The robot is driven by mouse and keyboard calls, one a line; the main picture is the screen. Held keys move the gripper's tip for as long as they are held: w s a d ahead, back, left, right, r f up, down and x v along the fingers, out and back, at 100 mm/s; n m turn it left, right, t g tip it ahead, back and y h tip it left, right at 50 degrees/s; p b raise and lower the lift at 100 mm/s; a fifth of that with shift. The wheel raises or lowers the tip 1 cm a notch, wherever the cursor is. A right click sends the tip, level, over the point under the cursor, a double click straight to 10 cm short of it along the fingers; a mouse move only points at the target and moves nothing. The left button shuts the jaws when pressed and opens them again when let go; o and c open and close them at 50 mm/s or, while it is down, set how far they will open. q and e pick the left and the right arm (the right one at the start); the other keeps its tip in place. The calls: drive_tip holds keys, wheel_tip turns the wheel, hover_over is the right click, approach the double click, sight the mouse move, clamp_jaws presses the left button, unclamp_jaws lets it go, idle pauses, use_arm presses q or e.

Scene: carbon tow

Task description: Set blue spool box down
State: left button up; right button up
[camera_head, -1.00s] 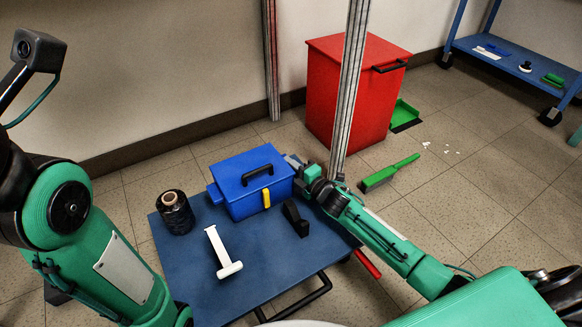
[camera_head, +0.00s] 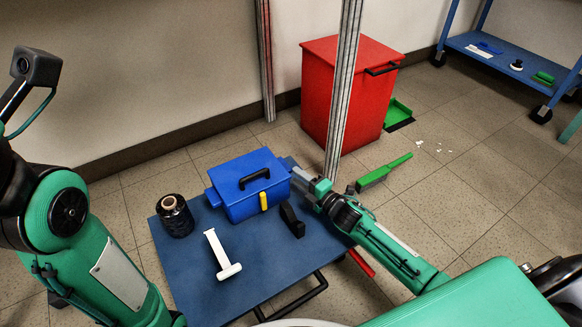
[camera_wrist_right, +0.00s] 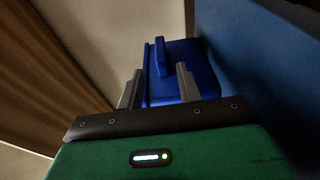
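The blue spool box (camera_head: 240,202) sits upright with its lid shut on the far part of the blue cart top (camera_head: 215,280). It has a black handle on the lid and a yellow latch in front. My right gripper (camera_head: 291,166) is at the box's right end, its grey fingers reaching toward it. In the right wrist view, the fingers are spread apart, with the blue box (camera_wrist_right: 180,58) ahead and between them. Contact at the fingertips cannot be made out.
A metal post (camera_head: 343,90) rises behind my right gripper. A red bin (camera_head: 345,105) and green brush (camera_head: 384,172) are beyond.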

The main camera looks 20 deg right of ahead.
drive_tip(key=p+v, duration=0.2)
drive_tip(key=v, duration=0.3)
drive_tip(key=shift+r, duration=0.15)
drive_tip(key=shift+s+d, duration=0.2)
drive_tip(key=shift+s, duration=0.25)
